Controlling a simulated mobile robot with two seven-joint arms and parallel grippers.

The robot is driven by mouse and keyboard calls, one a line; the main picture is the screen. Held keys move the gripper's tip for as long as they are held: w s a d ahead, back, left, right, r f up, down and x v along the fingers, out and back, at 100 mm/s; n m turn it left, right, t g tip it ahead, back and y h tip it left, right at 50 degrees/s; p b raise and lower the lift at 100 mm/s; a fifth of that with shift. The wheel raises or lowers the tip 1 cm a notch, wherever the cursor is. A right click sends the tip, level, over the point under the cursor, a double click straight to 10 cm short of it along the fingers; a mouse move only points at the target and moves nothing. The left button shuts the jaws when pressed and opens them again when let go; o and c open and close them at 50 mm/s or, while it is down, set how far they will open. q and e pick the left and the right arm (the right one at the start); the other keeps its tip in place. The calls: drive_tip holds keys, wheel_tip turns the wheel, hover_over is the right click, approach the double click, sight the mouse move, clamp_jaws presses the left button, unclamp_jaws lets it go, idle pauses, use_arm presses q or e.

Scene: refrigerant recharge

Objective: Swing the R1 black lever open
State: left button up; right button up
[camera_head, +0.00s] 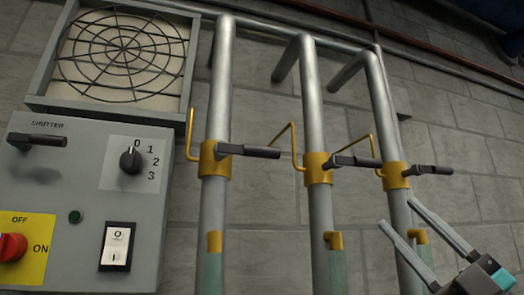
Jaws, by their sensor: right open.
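Three upright grey pipes carry brass valves, each with a black lever pointing right, across its pipe: the left lever (248,151), the middle lever (354,161) and the right lever (429,170). No R1 label is readable, so I cannot tell which lever is R1. The brass valve bodies are the left (214,162), middle (318,171) and right (394,178). My right gripper (397,211) is at the lower right, its two fingers spread and empty, pointing up and left. Its fingertips appear just below the right lever, apart from it in the picture. My left gripper is not in view.
A grey control box (82,240) with a shutter handle (38,140), a dial (131,161), a rocker switch (117,247) and a red knob (12,247) stands at left. A fan grille (122,50) is above it. Thin brass tubes rise beside the valves.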

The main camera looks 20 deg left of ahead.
sight(270, 150)
drive_tip(key=s+a+r+n+g+h, duration=0.5)
drive_tip(key=s+a+r+n+g, duration=0.15)
drive_tip(key=r+n+g, duration=0.4)
drive_tip(key=shift+n+g, duration=0.45)
drive_tip(key=shift+g, duration=0.1)
drive_tip(key=p+x, duration=0.1)
drive_tip(key=x, duration=0.3)
drive_tip(key=p+x, duration=0.2)
drive_tip(key=x, duration=0.2)
drive_tip(key=p+x, duration=0.2)
drive_tip(key=x, duration=0.3)
drive_tip(key=shift+s+a+f, duration=0.15)
drive_tip(key=shift+s+a, duration=0.05)
drive_tip(key=shift+s, duration=0.15)
drive_tip(key=shift+w+a, duration=0.1)
drive_tip(key=shift+a, duration=0.35)
clamp_jaws()
